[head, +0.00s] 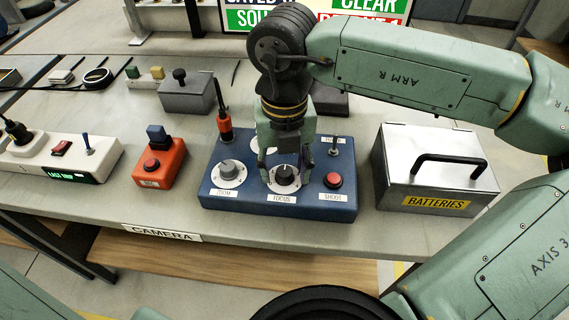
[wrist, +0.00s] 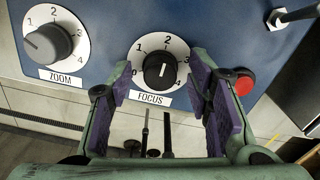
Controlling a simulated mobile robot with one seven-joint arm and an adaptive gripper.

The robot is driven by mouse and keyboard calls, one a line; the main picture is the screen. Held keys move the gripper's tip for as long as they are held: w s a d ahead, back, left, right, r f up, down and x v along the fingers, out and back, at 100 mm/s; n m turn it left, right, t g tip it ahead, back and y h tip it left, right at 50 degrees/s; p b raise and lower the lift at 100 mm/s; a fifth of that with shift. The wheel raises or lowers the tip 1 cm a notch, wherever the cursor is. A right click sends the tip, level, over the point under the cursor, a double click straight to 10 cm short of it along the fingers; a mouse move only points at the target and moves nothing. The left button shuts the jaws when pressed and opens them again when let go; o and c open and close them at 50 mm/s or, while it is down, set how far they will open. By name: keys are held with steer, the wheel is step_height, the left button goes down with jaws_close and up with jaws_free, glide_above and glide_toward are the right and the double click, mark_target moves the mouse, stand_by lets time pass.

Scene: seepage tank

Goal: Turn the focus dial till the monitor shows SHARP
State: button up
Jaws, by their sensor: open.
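The focus dial (head: 284,177) is a black knob on a white disc at the front middle of the blue control box (head: 225,199). In the wrist view, the focus dial (wrist: 160,69) has a white line and numbers 1 to 4 around it; which end of the line is the pointer is unclear. My gripper (head: 285,164) is open, pointing down over the dial. In the wrist view, the purple-padded fingers of my gripper (wrist: 161,75) stand left and right of the dial, with gaps visible. No monitor reading SHARP is in view.
The grey zoom dial (head: 228,170) is left of focus, the red shoot button (head: 333,180) right. A metal batteries box (head: 437,170) stands to the right, an orange button box (head: 159,163) to the left. A partly hidden sign (head: 245,18) is at the back.

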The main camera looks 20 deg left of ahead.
steer(key=shift+c, duration=0.5)
jaws_close()
steer(key=shift+n+b, duration=0.3)
steer(key=shift+b, duration=0.15)
steer(key=shift+f+n+b, duration=0.15)
steer(key=shift+n+b, duration=0.35)
steer(key=shift+b, duration=0.2)
steer(key=n+b, duration=0.2)
steer(key=shift+n, duration=0.3)
steer(key=n+b, duration=0.2)
steer(key=n, duration=0.1)
steer(key=shift+n+b, duration=1.1)
steer(key=shift+n, duration=1.1)
steer(key=shift+r, duration=0.2)
